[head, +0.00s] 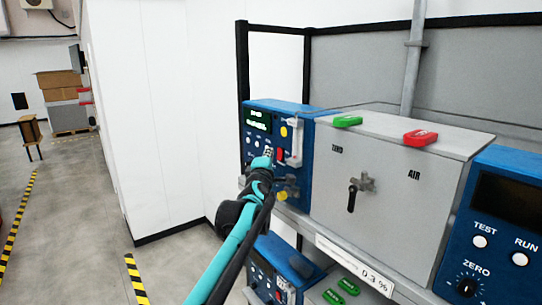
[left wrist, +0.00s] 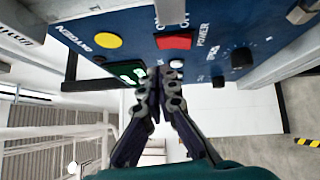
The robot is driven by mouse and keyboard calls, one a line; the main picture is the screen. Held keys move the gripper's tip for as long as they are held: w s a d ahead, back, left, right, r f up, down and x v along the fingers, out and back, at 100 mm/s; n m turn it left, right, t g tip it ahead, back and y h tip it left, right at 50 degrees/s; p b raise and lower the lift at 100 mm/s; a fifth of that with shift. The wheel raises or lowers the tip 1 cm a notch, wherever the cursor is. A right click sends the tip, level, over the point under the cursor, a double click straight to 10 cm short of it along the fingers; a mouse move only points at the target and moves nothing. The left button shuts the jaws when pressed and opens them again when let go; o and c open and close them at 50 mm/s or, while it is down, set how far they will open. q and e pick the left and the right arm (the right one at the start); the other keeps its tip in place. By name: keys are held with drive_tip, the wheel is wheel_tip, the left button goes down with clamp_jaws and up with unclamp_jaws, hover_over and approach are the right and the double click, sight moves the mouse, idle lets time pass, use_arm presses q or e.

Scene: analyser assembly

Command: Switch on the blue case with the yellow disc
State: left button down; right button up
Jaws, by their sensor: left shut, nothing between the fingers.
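The blue case (head: 303,115) with the yellow disc (head: 284,131) stands at the left end of the shelf in the head view. Its small display (head: 257,120) shows lit green characters. A red power switch (head: 280,155) sits on its front panel. In the left wrist view the panel fills the top, with the yellow disc (left wrist: 108,40), the red switch (left wrist: 174,42) and the word POWER beside it. My left gripper (head: 267,156) is shut and empty in front of the panel, its fingertips (left wrist: 165,73) near the switch. I cannot tell whether they touch the panel. My right gripper is out of view.
A grey cabinet (head: 385,185) with a black-handled valve stands right of the case, with a green tag (head: 347,121) and a red tag (head: 420,138) on top. Another blue case (head: 500,240) is at far right. Another blue unit sits below. Open floor lies left.

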use_arm(q)
drive_tip(key=s+a+r+b, duration=0.1)
drive_tip(key=s+a, duration=0.2)
drive_tip(key=s, duration=0.8)
use_arm(e)
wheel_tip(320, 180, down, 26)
drive_tip(key=b, duration=2.5)
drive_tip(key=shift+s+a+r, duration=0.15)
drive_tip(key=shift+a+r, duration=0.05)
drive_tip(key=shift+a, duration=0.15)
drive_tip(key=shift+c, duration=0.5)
use_arm(q)
drive_tip(key=s+a+f+m+g+y, duration=0.1)
drive_tip(key=s+a+f+m+g, duration=0.3)
drive_tip(key=s+f, duration=0.8)
drive_tip(key=s+a+f+m+g+y, duration=0.1)
drive_tip(key=s+a+f+m+g, duration=0.3)
drive_tip(key=s+f, duration=0.9)
drive_tip(key=s+a+f+m+g+y, duration=0.1)
drive_tip(key=s+a+f+m+g, duration=0.2)
drive_tip(key=f, duration=3.2)
drive_tip(key=s+a+m, duration=0.5)
drive_tip(key=s+m, duration=0.1)
drive_tip(key=s, duration=0.4)
drive_tip(key=shift+s+a+f+g, duration=0.2)
drive_tip(key=shift+s+g, duration=0.05)
drive_tip(key=shift+g, duration=0.15)
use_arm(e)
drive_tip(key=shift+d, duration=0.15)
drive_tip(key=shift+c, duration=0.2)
